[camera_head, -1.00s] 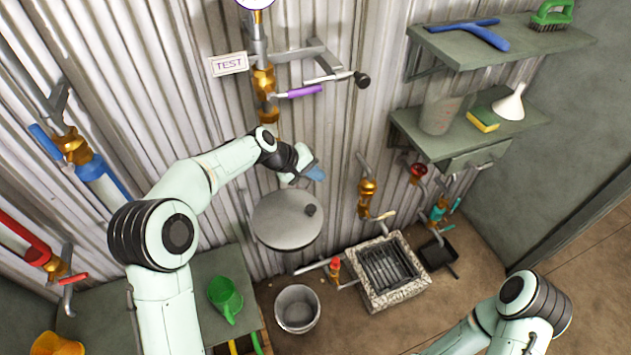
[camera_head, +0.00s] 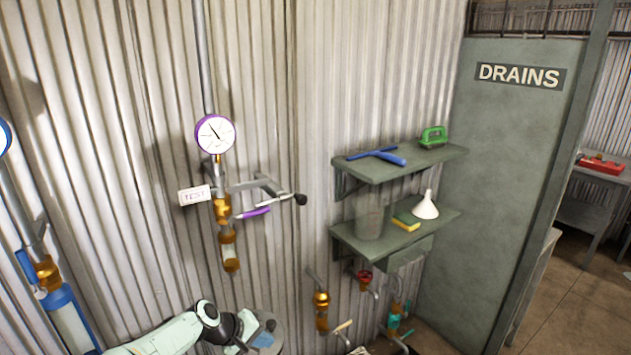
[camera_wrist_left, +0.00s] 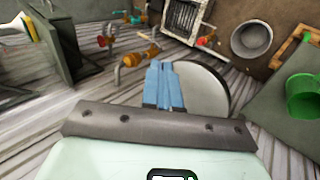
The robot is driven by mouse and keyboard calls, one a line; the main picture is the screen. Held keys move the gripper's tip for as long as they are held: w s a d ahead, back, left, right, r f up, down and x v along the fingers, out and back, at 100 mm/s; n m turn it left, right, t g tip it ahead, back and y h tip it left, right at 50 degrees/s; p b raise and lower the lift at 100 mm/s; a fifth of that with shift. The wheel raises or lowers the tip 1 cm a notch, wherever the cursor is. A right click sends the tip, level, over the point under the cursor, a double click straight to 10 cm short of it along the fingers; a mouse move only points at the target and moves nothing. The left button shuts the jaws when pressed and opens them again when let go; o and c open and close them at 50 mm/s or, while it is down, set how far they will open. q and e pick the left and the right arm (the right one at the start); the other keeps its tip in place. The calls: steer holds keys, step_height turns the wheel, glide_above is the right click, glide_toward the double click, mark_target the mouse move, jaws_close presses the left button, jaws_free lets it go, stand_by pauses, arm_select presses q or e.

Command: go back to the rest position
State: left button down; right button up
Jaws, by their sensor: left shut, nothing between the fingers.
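My left gripper (camera_head: 263,340) is low in the head view, in front of the corrugated wall. Its blue fingers are together and empty in the left wrist view (camera_wrist_left: 163,85). A round grey plate (camera_wrist_left: 210,88) lies behind the fingers there; I cannot tell whether they touch it. My left arm (camera_head: 160,338) comes in from the bottom left. My right arm and gripper are in neither view.
A pressure gauge (camera_head: 215,134) and a purple-handled valve (camera_head: 254,212) are on the wall above my left arm. Two shelves (camera_head: 446,153) are at the right. A grey bucket (camera_wrist_left: 252,38) and a green jug (camera_wrist_left: 303,94) show in the left wrist view.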

arm_select(q)
steer(key=s+a+f+g+y, duration=0.1)
steer(key=s+f, duration=0.2)
steer(key=f, duration=0.6)
steer(key=s+a+f+g+y, duration=0.1)
steer(key=s+f, duration=0.3)
steer(key=f, duration=0.6)
steer(key=s+f+m+g+y, duration=0.1)
steer(key=s+f+m+g, duration=0.1)
steer(key=s+f, duration=1.1)
steer(key=s+d+f+m+g, duration=0.1)
steer(key=s+d, duration=0.1)
steer(key=s, duration=1.5)
steer(key=shift+s+d+f+g, duration=0.2)
steer(key=shift+g, duration=0.1)
